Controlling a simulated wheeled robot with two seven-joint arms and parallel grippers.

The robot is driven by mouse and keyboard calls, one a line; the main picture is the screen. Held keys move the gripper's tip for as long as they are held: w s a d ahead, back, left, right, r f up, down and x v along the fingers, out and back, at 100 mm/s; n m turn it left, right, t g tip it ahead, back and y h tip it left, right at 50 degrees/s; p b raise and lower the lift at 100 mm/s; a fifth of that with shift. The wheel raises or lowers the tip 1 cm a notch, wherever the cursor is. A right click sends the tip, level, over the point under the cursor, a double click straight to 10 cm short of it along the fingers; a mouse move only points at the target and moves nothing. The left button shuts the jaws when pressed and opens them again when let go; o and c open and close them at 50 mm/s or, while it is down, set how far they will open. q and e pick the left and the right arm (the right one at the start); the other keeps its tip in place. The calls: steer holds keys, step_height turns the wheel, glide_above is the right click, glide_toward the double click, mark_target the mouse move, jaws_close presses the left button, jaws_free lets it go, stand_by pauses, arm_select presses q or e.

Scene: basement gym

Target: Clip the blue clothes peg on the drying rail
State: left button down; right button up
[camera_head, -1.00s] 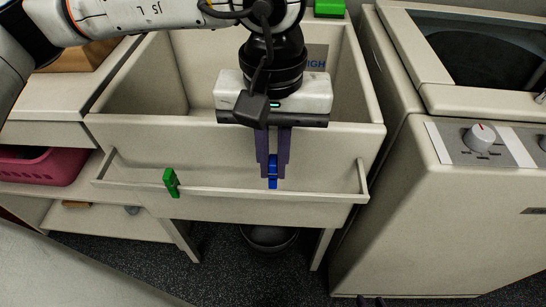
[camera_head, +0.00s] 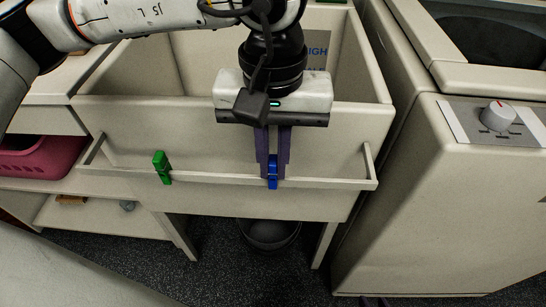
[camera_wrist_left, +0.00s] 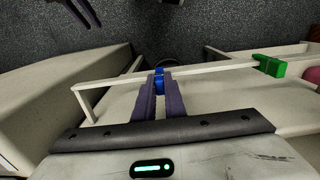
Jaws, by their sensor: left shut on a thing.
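My left gripper (camera_head: 272,150) points down in front of the sink, its purple fingers shut on the blue clothes peg (camera_head: 272,180). The peg is upright and overlaps the pale drying rail (camera_head: 220,179) in the head view. In the left wrist view, the blue peg (camera_wrist_left: 159,76) sits between the fingertips in line with the rail (camera_wrist_left: 215,68). I cannot tell whether its jaws are around the rail. My right gripper (camera_wrist_left: 80,14) shows at the top left of the wrist view, its two dark fingers apart and empty, far from the rail.
A green peg (camera_head: 161,167) is on the rail to the left. The rail runs along the front of the sink (camera_head: 170,120). A washing machine (camera_head: 430,200) stands at the right, a pink basket (camera_head: 40,160) at the left. A dark bowl (camera_head: 268,235) is below the sink.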

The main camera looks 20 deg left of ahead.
arm_select(q)
steer(key=c, duration=1.7)
jaws_free()
steer(key=shift+c, duration=0.2)
arm_select(e)
steer(key=shift+f, duration=0.1)
steer(key=shift+s, duration=0.1)
arm_select(q)
step_height(320, 180, up, 10)
steer(key=shift+r+p, duration=0.1)
steer(key=shift+p, duration=0.55)
arm_select(e)
steer(key=shift+s+r, duration=0.1)
steer(key=shift+r, duration=0.25)
